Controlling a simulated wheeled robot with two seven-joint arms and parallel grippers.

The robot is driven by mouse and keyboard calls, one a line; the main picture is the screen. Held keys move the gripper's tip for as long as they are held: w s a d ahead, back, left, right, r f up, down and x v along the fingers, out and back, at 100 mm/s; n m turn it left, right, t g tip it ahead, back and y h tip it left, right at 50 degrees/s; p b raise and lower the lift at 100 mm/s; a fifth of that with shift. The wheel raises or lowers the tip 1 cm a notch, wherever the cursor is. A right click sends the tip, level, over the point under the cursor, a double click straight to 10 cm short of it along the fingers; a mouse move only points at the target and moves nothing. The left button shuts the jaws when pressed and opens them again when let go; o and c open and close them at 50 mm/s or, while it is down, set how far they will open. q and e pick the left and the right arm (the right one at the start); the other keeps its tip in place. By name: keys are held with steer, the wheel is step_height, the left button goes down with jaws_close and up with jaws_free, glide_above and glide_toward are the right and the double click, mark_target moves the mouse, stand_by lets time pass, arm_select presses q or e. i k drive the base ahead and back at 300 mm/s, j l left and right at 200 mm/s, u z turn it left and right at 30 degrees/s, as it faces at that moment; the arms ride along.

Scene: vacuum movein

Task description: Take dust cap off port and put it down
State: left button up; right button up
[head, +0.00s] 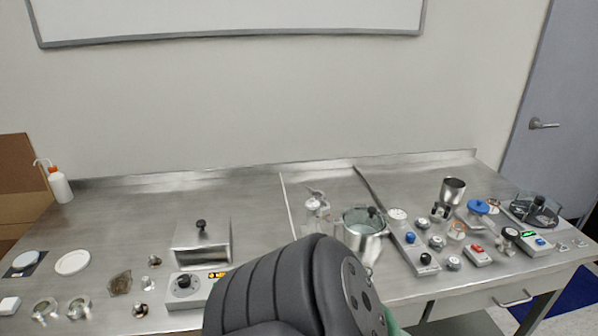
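I cannot make out for certain which part is the dust cap or which is its port. A round blue cap-like part (478,206) sits among the fittings at the right of the steel bench. A steel pot with a clear lid and dark knob (366,240) stands right of the middle; any port on its near side is partly hidden by my dark grey arm. That arm rises from the bottom edge in the middle. A bit of teal shows beside it, too little to identify. Neither gripper's fingers show.
A steel box with a black knob (202,247) and a dial unit (190,288) stand left of my arm. Valves and a green-display gauge (535,240) crowd the right.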

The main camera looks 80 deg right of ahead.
mark_target(480, 207)
steer(key=z, duration=3.95)
